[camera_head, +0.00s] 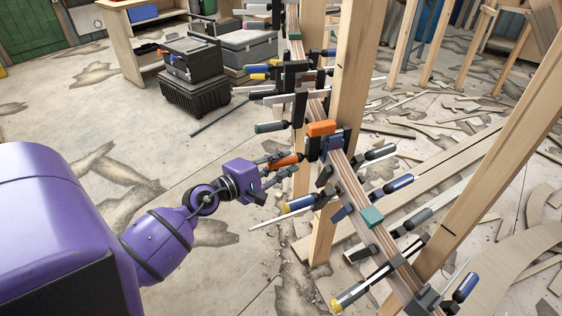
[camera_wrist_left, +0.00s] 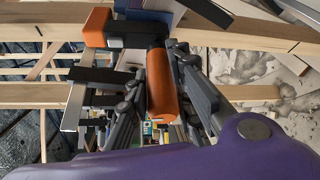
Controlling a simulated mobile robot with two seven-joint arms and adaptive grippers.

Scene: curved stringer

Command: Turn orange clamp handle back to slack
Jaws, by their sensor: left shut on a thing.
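The orange clamp handle (camera_head: 286,161) sticks out to the left of the curved stringer (camera_head: 358,186), below the clamp's orange head (camera_head: 322,128). My left gripper (camera_head: 277,162) is shut on this handle. In the left wrist view the orange handle (camera_wrist_left: 162,85) lies between the two dark fingers of my left gripper (camera_wrist_left: 160,95), with the orange clamp head (camera_wrist_left: 97,27) above and to the left. The fingers cover the sides of the handle. My right gripper does not show.
Several other clamps with blue, black and green handles line the stringer, including a blue-handled one (camera_head: 300,203) just below my gripper. A wooden post (camera_head: 350,80) stands behind the clamp. Black tool cases (camera_head: 193,75) stand at the back left. Open floor lies left of the stringer.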

